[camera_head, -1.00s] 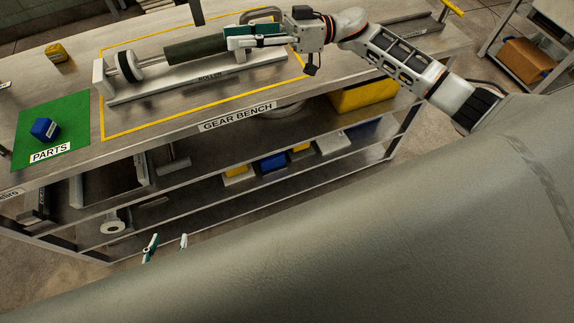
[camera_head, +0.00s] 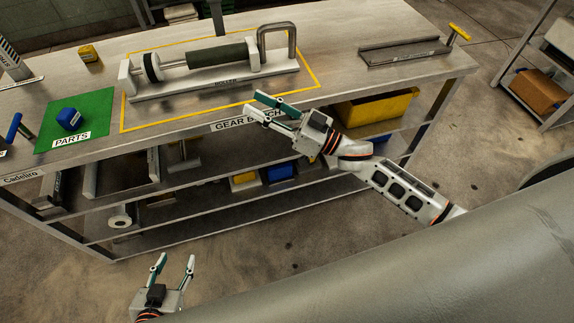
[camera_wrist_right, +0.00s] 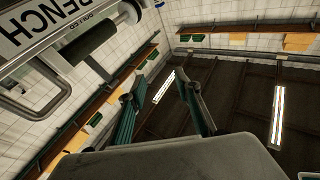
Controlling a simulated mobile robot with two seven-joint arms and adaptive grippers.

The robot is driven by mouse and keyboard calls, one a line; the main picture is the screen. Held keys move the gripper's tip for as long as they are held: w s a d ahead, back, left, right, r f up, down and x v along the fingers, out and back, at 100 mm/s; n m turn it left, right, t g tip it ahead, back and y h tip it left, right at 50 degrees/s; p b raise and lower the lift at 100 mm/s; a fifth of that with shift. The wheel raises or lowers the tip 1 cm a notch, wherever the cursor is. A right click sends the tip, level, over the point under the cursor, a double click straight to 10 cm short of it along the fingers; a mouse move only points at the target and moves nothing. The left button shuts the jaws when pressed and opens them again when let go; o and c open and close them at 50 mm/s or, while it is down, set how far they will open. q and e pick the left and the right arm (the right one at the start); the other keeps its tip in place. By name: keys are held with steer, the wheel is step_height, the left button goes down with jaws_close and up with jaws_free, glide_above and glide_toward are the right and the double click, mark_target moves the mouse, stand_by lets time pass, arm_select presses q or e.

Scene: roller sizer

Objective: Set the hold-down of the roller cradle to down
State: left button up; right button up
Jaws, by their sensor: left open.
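The roller cradle (camera_head: 215,90) is a pale base on the bench. A dark roller (camera_head: 205,56) with a black-and-white disc at its left end lies in it. A grey bent bar (camera_head: 277,28), apparently the hold-down, arches at the cradle's right end, its outer leg reaching down to the base; it also shows in the right wrist view (camera_wrist_right: 62,95). My right gripper (camera_head: 252,101) is open and empty at the bench's front edge, apart from the cradle. My left gripper (camera_head: 175,260) is open and empty, low in front of the bench.
The bench (camera_head: 330,30) has a yellow outline around the cradle. A grey channel tray (camera_head: 405,51) lies right. Shelves below hold bins, including a yellow one (camera_head: 375,108). The bench top between cradle and tray is clear.

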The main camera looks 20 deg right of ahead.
steer(key=s+d+f+m+h, duration=0.2)
steer(key=f+h, duration=0.3)
steer(key=f, duration=0.3)
steer(key=s+d+f+m+t+h, duration=0.1)
steer(key=s+f+h, duration=0.3)
steer(key=f, duration=0.4)
steer(key=shift+s+d+f+m+t+h+b, duration=0.3)
steer(key=shift+d+m+h+b, duration=0.15)
steer(key=shift+m, duration=0.25)
steer(key=shift+d, duration=0.1)
jaws_close()
